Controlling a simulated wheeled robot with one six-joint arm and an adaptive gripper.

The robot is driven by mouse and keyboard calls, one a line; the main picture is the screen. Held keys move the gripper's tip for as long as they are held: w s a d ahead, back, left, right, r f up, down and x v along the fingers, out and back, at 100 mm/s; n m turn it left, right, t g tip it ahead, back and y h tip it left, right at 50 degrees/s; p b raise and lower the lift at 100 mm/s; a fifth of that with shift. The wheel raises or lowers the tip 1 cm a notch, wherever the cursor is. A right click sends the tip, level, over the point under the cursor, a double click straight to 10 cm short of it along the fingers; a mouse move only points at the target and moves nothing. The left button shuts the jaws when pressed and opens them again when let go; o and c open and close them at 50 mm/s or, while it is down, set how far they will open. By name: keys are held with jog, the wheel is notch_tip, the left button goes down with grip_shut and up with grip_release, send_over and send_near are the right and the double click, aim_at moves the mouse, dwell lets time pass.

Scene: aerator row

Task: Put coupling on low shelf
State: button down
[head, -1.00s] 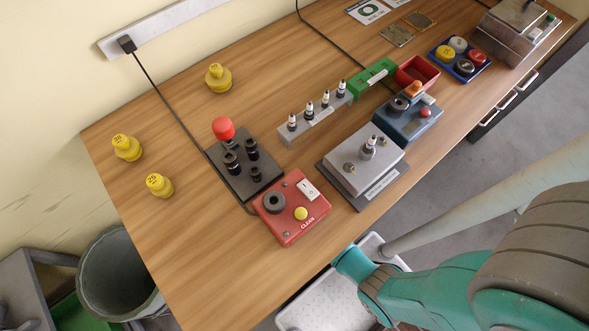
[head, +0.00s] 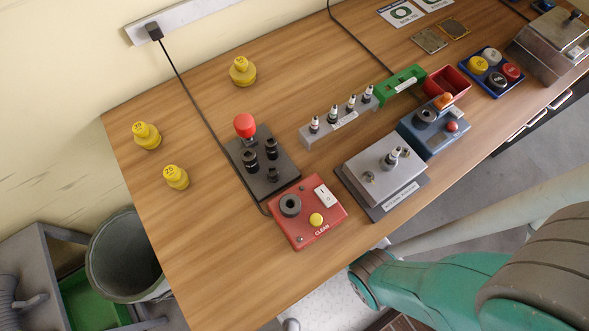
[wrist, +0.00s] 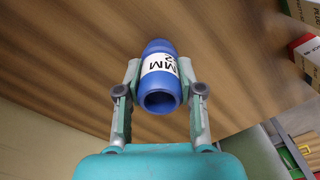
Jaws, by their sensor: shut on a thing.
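My gripper (wrist: 161,95) is shut on a blue coupling (wrist: 160,60) in the wrist view. The coupling is a hollow blue tube with a white label marked MM and its open end faces the camera. A finger presses on each side of it. In the head view my gripper and the coupling are out of sight; only my teal arm shows at lower right. The low shelf cannot be made out for certain; a grey stand (head: 30,250) with a green bin (head: 88,300) is at lower left of the head view.
The wooden bench (head: 215,235) carries a red CLEAN box (head: 300,235), a black socket stand (head: 250,180), a grey plate fixture (head: 385,180), a spark plug rack (head: 318,130) and yellow weights (head: 146,136). A grey bucket (head: 125,260) stands beside the bench's left end.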

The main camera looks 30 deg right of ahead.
jog(key=c, duration=0.7)
grip_release()
jog(key=shift+f, duration=0.1)
notch_tip(320, 180, up, 12)
jog(key=shift+r, duration=0.15)
dwell(0.4)
